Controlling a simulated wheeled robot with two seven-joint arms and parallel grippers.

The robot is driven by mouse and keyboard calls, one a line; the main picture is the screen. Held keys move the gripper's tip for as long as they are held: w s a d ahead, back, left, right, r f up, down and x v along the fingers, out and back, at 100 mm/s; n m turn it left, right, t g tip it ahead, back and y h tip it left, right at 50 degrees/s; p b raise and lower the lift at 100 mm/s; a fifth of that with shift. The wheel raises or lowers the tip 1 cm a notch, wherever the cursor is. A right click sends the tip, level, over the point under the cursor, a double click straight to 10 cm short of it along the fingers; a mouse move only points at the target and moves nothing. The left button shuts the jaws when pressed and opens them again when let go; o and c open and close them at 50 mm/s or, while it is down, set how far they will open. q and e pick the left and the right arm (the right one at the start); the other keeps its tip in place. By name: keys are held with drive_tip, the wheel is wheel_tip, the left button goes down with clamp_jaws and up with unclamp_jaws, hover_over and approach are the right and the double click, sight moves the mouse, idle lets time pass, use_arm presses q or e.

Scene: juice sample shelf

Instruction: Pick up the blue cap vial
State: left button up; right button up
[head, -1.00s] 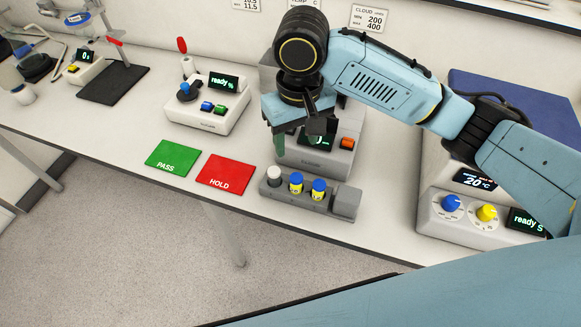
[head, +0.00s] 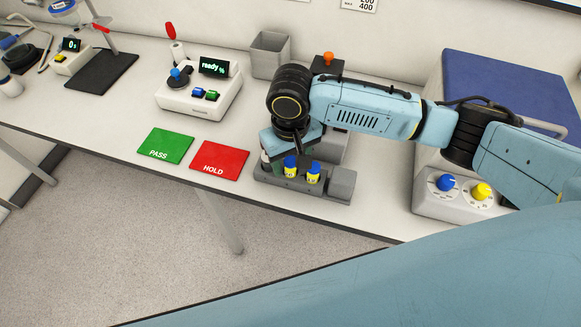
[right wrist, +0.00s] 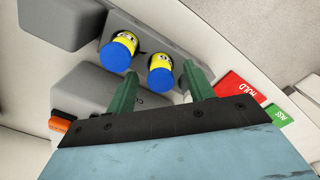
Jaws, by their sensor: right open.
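Two vials with blue caps and yellow labels stand upright in a grey rack (head: 322,191), a left one (head: 290,168) and a right one (head: 314,174). In the right wrist view the left vial (right wrist: 160,76) appears between my fingertips, and the right vial (right wrist: 118,50) is outside them. My right gripper (head: 287,152) is open, pointing down at the rack beside the left vial. In the right wrist view its green fingers (right wrist: 161,75) hold nothing. My left gripper is out of view.
The green PASS mat (head: 166,146) and red HOLD mat (head: 219,160) lie left of the rack. A device (head: 200,98) reading "ready" stands behind them. Another device with an orange knob (head: 328,59) is partly hidden behind my arm. A knobbed machine (head: 455,204) stands at right.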

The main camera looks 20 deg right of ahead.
drive_tip(key=shift+f, duration=0.35)
drive_tip(key=shift+c, duration=0.4)
drive_tip(key=c, duration=1)
drive_tip(key=shift+r, duration=0.1)
